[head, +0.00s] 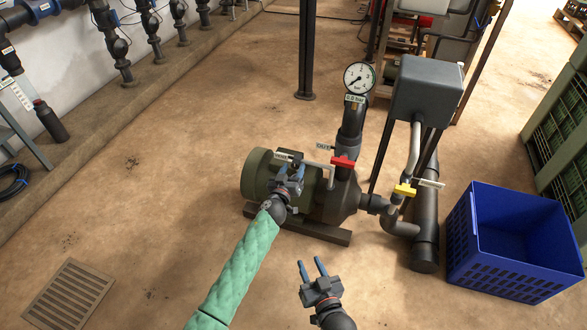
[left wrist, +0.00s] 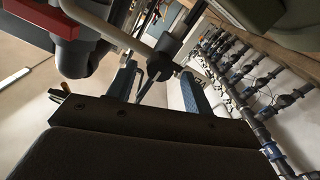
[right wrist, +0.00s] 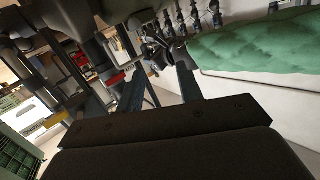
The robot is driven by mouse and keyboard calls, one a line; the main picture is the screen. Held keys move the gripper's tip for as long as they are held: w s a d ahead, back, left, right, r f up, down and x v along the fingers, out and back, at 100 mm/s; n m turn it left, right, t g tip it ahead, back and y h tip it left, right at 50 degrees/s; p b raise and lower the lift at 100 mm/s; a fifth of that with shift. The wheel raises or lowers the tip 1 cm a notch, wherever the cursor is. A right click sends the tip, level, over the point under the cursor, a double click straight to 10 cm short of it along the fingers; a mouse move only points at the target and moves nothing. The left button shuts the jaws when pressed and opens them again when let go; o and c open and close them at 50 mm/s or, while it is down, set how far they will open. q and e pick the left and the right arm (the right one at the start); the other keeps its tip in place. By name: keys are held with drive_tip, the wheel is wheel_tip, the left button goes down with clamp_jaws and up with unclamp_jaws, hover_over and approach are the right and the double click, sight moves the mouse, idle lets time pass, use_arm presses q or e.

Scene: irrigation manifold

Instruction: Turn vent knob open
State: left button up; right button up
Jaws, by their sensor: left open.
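A thin pale pipe (head: 318,166) leaves the pump's riser and ends at a small dark knob by a white label (head: 283,155); I take it for the vent knob. In the left wrist view the dark knob (left wrist: 160,66) sits between the blue fingertips, with a gap to the fingers. My left gripper (head: 290,173) is open around it and hides most of it in the head view. My right gripper (head: 311,264) is open and empty, low in front of the pump. It also shows in the right wrist view (right wrist: 158,85).
A red valve handle (head: 343,162) and a yellow one (head: 404,190) are close on the right. A gauge (head: 359,77) tops the riser; a grey box (head: 427,88) stands beside it. A blue crate (head: 483,240) is at right. The floor at left is clear around a drain grate (head: 68,295).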

use_arm(q)
drive_tip(key=shift+w+d, duration=0.2)
drive_tip(key=shift+w, duration=0.4)
use_arm(e)
drive_tip(key=shift+w+r, duration=0.25)
drive_tip(key=shift+r, duration=0.5)
use_arm(q)
drive_tip(key=shift+c, duration=0.4)
drive_tip(key=c, duration=0.9)
